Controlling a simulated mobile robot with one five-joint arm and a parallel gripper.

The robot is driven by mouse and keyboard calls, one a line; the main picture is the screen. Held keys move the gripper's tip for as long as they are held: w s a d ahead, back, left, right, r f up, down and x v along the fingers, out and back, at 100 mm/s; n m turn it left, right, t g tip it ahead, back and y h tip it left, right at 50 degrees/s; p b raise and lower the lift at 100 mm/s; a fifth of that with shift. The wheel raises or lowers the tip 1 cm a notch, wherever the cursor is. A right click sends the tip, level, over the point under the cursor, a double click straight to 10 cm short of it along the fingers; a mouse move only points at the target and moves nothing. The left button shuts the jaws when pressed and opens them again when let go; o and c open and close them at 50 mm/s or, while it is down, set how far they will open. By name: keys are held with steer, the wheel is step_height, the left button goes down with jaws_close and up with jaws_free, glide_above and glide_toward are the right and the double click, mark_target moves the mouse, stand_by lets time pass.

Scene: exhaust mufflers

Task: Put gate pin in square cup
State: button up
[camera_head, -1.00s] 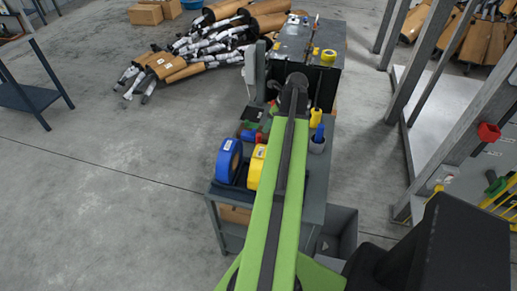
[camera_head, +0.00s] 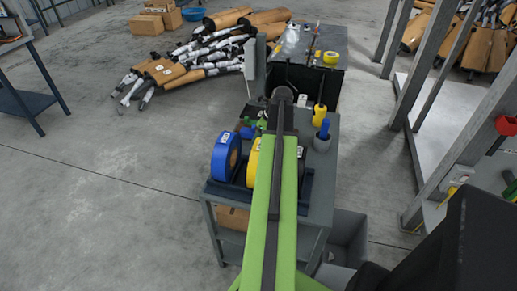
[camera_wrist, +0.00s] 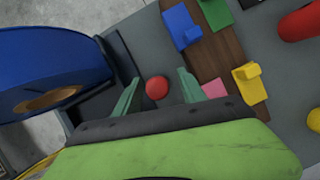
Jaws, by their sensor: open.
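In the wrist view the two green fingers of my gripper (camera_wrist: 158,78) are spread apart. A small red round-topped piece (camera_wrist: 157,88) shows between them, apart from both fingers; it may be the gate pin seen end-on. I cannot tell its length. To its right, blue (camera_wrist: 181,27), yellow (camera_wrist: 249,83), pink (camera_wrist: 215,88) and green (camera_wrist: 215,12) pieces lie on or beside a brown wooden board (camera_wrist: 212,50). I cannot tell which piece, if any, is the square cup. In the head view my arm hides the gripper and part of the bench.
A blue tape roll (camera_head: 226,156) stands left of my arm; it looms large in the wrist view (camera_wrist: 50,68). A grey cup (camera_head: 322,143) with a blue-topped item stands right of it. A yellow-handled tool (camera_head: 319,115) is behind. A red cylinder (camera_wrist: 300,22) lies right.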

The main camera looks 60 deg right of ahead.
steer(key=shift+r, duration=0.1)
jaws_close()
stand_by(0.4)
steer(key=shift+r+p, duration=0.45)
steer(key=shift+p, duration=0.15)
step_height(320, 180, up, 4)
steer(key=p, duration=0.3)
steer(key=shift+f+p, duration=0.15)
steer(key=shift+p, duration=0.2)
steer(key=s+d+r+p, duration=0.1)
steer(key=s+r+p, duration=0.5)
steer(key=s, duration=0.5)
steer(key=shift+s+d+r, duration=0.15)
steer(key=shift+s+r, duration=0.1)
steer(key=shift+s, duration=0.1)
